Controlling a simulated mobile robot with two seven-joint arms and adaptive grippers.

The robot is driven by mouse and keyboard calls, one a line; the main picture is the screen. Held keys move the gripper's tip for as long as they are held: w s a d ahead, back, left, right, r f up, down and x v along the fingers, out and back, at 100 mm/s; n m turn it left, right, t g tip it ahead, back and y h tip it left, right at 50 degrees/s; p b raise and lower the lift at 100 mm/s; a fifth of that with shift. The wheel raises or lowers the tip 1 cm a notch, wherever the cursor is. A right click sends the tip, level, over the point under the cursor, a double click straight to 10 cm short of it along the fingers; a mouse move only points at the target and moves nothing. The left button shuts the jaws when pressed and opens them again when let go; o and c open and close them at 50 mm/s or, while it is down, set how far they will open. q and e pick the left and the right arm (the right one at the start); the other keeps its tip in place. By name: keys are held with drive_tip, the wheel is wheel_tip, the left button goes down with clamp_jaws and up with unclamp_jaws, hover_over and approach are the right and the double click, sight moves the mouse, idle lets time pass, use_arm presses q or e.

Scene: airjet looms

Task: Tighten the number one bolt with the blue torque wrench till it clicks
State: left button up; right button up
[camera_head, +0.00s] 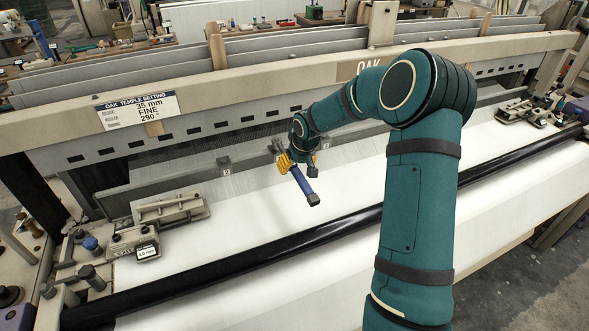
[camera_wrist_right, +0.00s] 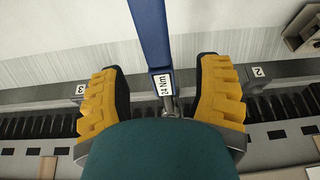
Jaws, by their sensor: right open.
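The blue torque wrench (camera_head: 305,188) shows at the middle of the head view, its dark handle end pointing down and right over the white cloth. In the right wrist view the wrench (camera_wrist_right: 152,35) carries a "24 Nm" label and runs between my right fingers. My right gripper (camera_wrist_right: 163,97) is open around the wrench, with gaps on both sides. Its yellow fingers also show in the head view (camera_head: 286,162). My palm hides the wrench's head end. Tags "3" (camera_wrist_right: 80,92) and "2" (camera_wrist_right: 258,73) sit on either side. I cannot make out a number one bolt. My left gripper is not in view.
The loom's pale beam (camera_head: 235,83) with a temple setting sign (camera_head: 138,109) runs behind the gripper. A black roller (camera_head: 240,263) crosses in front. A metal temple block (camera_head: 170,209) stands at left. The white cloth (camera_head: 250,215) between is mostly clear.

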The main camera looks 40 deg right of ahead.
sight(295, 167)
drive_tip(key=x, duration=0.2)
drive_tip(key=shift+w+f, duration=0.15)
drive_tip(key=shift+f, duration=0.05)
clamp_jaws()
drive_tip(key=shift+r, duration=0.2)
drive_tip(key=shift+d+r, duration=0.1)
drive_tip(key=shift+r, duration=0.25)
wheel_tip(295, 167, up, 9)
drive_tip(key=c, duration=0.8)
unclamp_jaws()
clamp_jaws()
